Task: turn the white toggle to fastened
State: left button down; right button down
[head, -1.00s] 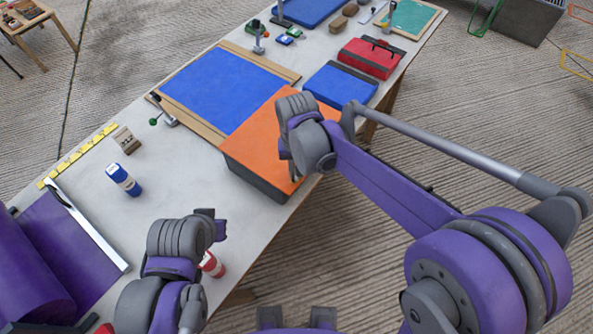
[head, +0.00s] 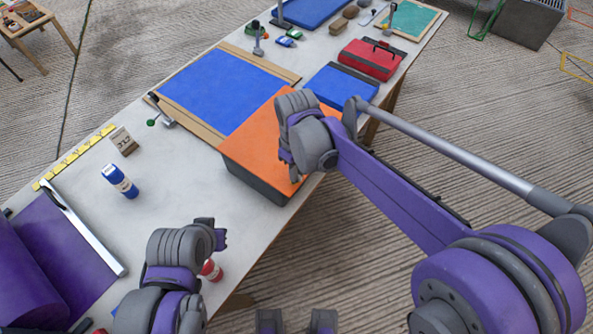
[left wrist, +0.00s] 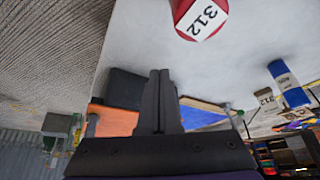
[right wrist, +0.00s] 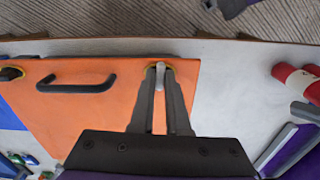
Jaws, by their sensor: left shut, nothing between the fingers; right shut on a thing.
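The orange case (head: 250,150) with dark sides lies near the table's front edge. In the right wrist view its orange face (right wrist: 100,120) carries a black handle (right wrist: 75,86). The white toggle (right wrist: 160,76) sits at the edge of that face, with a bit of yellow around its base. My right gripper (right wrist: 160,88) is shut on the white toggle, one finger on each side. In the head view my right wrist hides the toggle. My left gripper (left wrist: 160,78) is shut and empty, above the table's near part, apart from the case.
A red bottle (left wrist: 200,15) marked 312 stands close to my left gripper. A blue bottle (head: 120,181) and a small 312 sign (head: 124,141) stand farther left. A blue mat (head: 225,90) and a red case (head: 370,58) lie beyond the orange case.

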jog(key=shift+n, duration=0.5)
jog(key=c, duration=0.9)
grip_release()
jog(key=shift+r, duration=0.1)
notch_tip(320, 180, up, 11)
jog(key=shift+f, duration=0.2)
